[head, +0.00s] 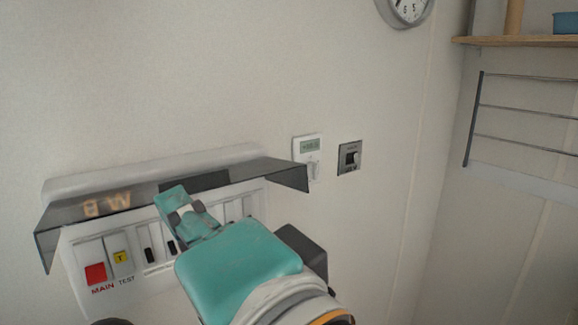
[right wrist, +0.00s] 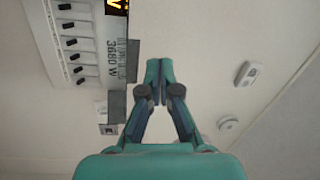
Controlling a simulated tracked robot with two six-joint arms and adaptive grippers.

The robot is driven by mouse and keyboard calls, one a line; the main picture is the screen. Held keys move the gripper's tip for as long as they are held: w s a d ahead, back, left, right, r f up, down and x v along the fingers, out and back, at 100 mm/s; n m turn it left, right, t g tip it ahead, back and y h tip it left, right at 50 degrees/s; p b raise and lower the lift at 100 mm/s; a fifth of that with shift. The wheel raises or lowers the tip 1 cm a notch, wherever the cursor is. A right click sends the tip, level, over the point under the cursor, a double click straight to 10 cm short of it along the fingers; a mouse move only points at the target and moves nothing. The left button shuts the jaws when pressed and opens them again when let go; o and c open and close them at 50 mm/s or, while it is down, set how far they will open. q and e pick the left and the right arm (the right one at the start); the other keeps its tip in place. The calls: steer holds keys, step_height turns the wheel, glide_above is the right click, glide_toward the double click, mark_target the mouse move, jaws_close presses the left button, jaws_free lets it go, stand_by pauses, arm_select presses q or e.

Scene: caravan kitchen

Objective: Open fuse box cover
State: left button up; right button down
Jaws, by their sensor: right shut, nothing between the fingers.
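The white fuse box (head: 88,252) is on the wall at the lower left of the head view. Its smoky see-through cover (head: 285,172) is tilted up and sticks out from the top, so the red MAIN switch (head: 95,273), yellow TEST button (head: 120,257) and black breakers show below it. My right gripper (head: 174,192) is shut and empty. In the head view its fingertips overlap the cover's front edge; I cannot tell whether they touch. The right wrist view shows the closed fingertips (right wrist: 159,68) beside the fuse box (right wrist: 45,35).
A small thermostat (head: 307,150) and a grey wall switch (head: 349,157) are to the right of the box. A clock (head: 407,10), a wooden shelf (head: 520,41) and a wire rack (head: 525,108) are farther right. The wall above the box is clear.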

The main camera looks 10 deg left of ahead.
steer(key=w+d+r+n+t, duration=0.15)
steer(key=w+d+n, duration=0.35)
steer(key=n, duration=1)
steer(key=x, duration=1.2)
steer(key=f+b, duration=0.2)
steer(key=f, duration=0.1)
steer(key=s+f+b, duration=0.1)
steer(key=shift+d+f, duration=0.25)
steer(key=shift+d, duration=0.05)
